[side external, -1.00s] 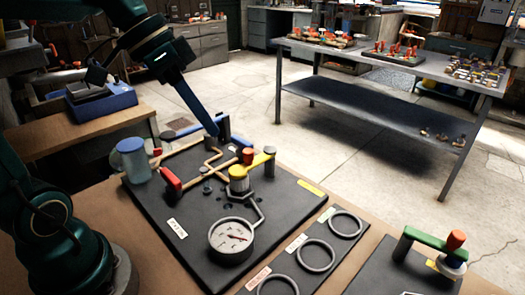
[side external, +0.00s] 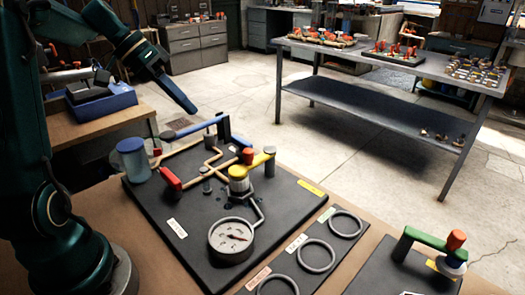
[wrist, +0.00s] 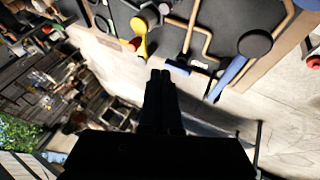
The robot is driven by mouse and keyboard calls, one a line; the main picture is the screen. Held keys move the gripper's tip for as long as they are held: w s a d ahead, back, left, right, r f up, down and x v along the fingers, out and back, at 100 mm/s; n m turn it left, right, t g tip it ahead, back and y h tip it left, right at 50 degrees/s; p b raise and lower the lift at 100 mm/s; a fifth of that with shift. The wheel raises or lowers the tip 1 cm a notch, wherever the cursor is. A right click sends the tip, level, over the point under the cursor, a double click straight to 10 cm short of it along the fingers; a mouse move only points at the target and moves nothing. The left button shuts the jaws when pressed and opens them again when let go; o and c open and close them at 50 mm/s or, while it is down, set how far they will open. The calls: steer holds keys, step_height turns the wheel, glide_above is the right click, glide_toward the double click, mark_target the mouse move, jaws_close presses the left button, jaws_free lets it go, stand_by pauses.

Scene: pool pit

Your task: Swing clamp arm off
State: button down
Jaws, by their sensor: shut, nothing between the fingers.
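A blue clamp arm (side external: 205,124) extends across the back edge of the black fixture board (side external: 190,232), with a dark round knob (side external: 168,135) at its left end. In the wrist view the blue arm (wrist: 226,78) lies to the right of my fingertips. A green clamp arm (side external: 430,238) with an orange knob is on a separate plate at the right. My gripper (side external: 192,109) is shut and empty, raised above and behind the blue arm, apart from it.
A pressure gauge (side external: 231,239), copper pipes and a red-handled valve (side external: 170,178) are on the board. A blue-lidded jar (side external: 132,160) stands at its left. Grey rings (side external: 317,256) lie in front. Open floor separates this bench from a metal table (side external: 400,62).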

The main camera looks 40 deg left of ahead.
mark_target(243, 170)
steer(key=w+d+f, duration=0.5)
steer(key=d+f, duration=0.3)
stand_by(0.4)
steer(key=shift+d, duration=0.1)
steer(key=shift+s+d+n+t+y, duration=0.15)
steer(key=shift+d+n+y, duration=0.05)
steer(key=shift+d+n, duration=0.2)
steer(key=shift+s+d+n+t+y, duration=0.1)
steer(key=shift+d+n+t+y, duration=0.1)
steer(key=shift+d+n, duration=0.15)
steer(key=shift+s+d, duration=0.1)
steer(key=shift+d, duration=1.25)
steer(key=w+d+n+y, duration=0.5)
steer(key=d+n+y, duration=0.2)
steer(key=n, duration=0.5)
steer(key=shift+w+d, duration=0.25)
steer(key=shift+w, duration=0.1)
